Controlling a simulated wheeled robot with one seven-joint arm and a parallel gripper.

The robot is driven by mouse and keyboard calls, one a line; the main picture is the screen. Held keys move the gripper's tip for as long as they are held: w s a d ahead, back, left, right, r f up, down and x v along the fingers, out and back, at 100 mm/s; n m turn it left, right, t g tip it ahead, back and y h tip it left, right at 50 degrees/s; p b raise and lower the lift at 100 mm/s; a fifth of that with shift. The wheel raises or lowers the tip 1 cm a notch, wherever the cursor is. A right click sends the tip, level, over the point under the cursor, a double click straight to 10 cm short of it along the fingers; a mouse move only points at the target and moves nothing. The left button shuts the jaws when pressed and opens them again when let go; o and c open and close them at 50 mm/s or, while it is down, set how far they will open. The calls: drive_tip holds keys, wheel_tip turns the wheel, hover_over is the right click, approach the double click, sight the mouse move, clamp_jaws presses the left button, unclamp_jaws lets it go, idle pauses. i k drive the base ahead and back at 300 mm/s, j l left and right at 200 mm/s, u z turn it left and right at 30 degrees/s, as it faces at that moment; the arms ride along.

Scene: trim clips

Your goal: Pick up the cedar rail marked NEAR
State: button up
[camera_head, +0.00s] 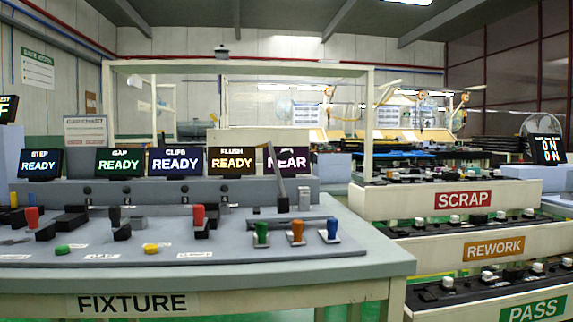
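I cannot make out a cedar rail in the head view. The word NEAR shows on a dark display (294,161) at the right end of a row of displays on the fixture table (200,283). A grey slanted lever or bar (277,172) stands in front of that display and partly covers it. Dark blocks (70,218) and other small parts lie on the table's grey panel, too small to identify. My gripper is not in view.
Displays reading READY (120,162) line the table's back. Red, green, orange and blue handles stand on the panel, the blue one (332,230) at right. Tiered racks labelled SCRAP (400,203), REWORK (430,249) and PASS (465,312) stand at right. A pale frame (368,120) rises behind the table.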

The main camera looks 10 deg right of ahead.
sight(511, 278)
drive_tip(key=i+l+z, duration=0.1)
drive_tip(key=l, duration=0.3)
drive_tip(key=i+l+z, duration=0.15)
drive_tip(key=l, duration=0.2)
drive_tip(key=i+l+z, duration=0.1)
drive_tip(key=l, duration=0.25)
drive_tip(key=i+l+z, duration=0.15)
drive_tip(key=l, duration=0.2)
